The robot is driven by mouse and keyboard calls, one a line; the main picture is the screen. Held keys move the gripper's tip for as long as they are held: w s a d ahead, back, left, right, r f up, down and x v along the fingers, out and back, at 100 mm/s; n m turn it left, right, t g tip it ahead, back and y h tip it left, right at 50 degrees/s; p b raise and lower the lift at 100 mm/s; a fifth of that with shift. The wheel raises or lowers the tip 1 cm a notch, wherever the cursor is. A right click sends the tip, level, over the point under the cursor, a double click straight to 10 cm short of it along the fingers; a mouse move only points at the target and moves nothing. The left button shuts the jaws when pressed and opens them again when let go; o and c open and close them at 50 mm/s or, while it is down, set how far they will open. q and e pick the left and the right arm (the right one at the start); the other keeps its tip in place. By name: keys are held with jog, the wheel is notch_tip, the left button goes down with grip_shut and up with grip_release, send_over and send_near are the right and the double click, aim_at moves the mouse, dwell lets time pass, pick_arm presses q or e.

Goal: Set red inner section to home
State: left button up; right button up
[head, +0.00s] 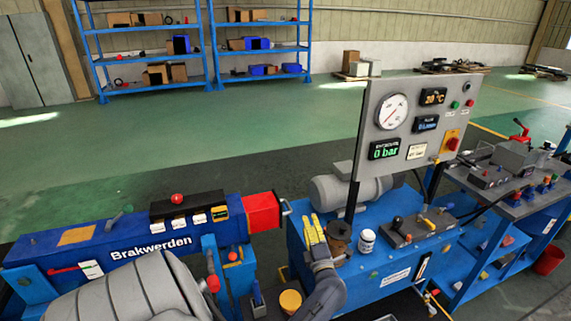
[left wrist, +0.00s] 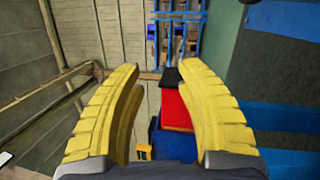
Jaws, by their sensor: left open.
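The red inner section (head: 262,212) sticks out a short way from the right end of the blue boom (head: 130,236) marked "Brakwerden". A small grey metal hook or ring (head: 286,207) is at its outer end. My left gripper (head: 314,232) has yellow ribbed fingers and is to the right of the red section, apart from it. In the left wrist view, the open fingers (left wrist: 160,80) have a wide gap. The red inner section (left wrist: 174,110) shows beyond them, partly hidden by the right finger. My right gripper is not in view.
A blue bench (head: 375,270) stands right of the boom with a gauge panel (head: 410,118), a white jar (head: 366,240) and a lever box (head: 412,230). A grey cylinder (head: 130,292) lies before the boom. Blue shelves (head: 150,58) stand far back; the green floor between is clear.

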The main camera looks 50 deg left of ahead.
aim_at(285, 203)
pick_arm(q)
jog(key=w+a+f+n+g, duration=0.1)
jog(key=a, duration=0.5)
jog(key=w+a+f+n+g, duration=0.1)
jog(key=w+a, duration=0.1)
jog(key=a, duration=0.4)
jog(key=w+a+f+n+g, duration=0.1)
jog(key=a+f, duration=0.1)
jog(key=a, duration=0.4)
jog(key=shift+w+a, duration=0.2)
jog(key=shift+w, duration=0.15)
jog(key=shift+r, duration=0.1)
jog(key=shift+c, duration=0.4)
grip_shut()
jog(key=shift+s+d, duration=0.1)
